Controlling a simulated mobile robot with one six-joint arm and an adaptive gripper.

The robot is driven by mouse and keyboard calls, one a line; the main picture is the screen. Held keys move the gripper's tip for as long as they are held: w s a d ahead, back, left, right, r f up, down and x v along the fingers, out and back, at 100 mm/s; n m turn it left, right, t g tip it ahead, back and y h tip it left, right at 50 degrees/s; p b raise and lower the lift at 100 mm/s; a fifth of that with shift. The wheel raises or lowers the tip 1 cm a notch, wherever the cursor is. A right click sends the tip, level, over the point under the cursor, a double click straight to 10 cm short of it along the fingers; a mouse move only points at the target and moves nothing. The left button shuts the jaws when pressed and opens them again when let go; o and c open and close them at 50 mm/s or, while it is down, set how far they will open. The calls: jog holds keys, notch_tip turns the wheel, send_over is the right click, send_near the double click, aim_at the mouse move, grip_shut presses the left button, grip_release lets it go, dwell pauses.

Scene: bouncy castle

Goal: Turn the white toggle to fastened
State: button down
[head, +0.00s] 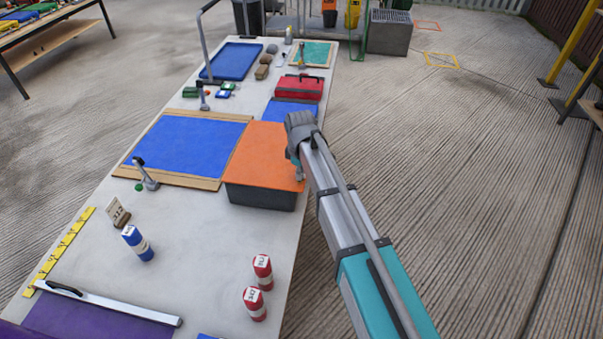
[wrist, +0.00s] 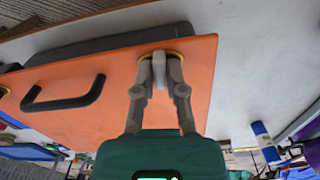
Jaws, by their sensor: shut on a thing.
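The white toggle (wrist: 159,74) stands on an orange panel (wrist: 120,90), with a yellow ring partly visible at its base. My gripper (wrist: 160,66) has its two grey fingers closed around the toggle, one on each side. In the head view the orange panel (head: 266,150) tops a dark box at the table's right edge. My gripper (head: 296,168) is at that panel's right side there, mostly hidden behind my arm. The toggle cannot be made out in the head view. The fingers cover much of it in the wrist view, so its exact angle is unclear.
A black handle (wrist: 62,94) stands up from the orange panel beside my gripper. A blue panel with a wooden border (head: 185,145) lies left of the box. A red toolbox (head: 299,88) stands behind it.

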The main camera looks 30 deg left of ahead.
jog(key=shift+w+d+n, duration=0.1)
jog(key=shift+w+n, duration=0.1)
jog(key=shift+n, duration=0.6)
jog(key=c, duration=0.7)
grip_release()
jog(key=shift+s, duration=0.1)
jog(key=shift+d, duration=0.15)
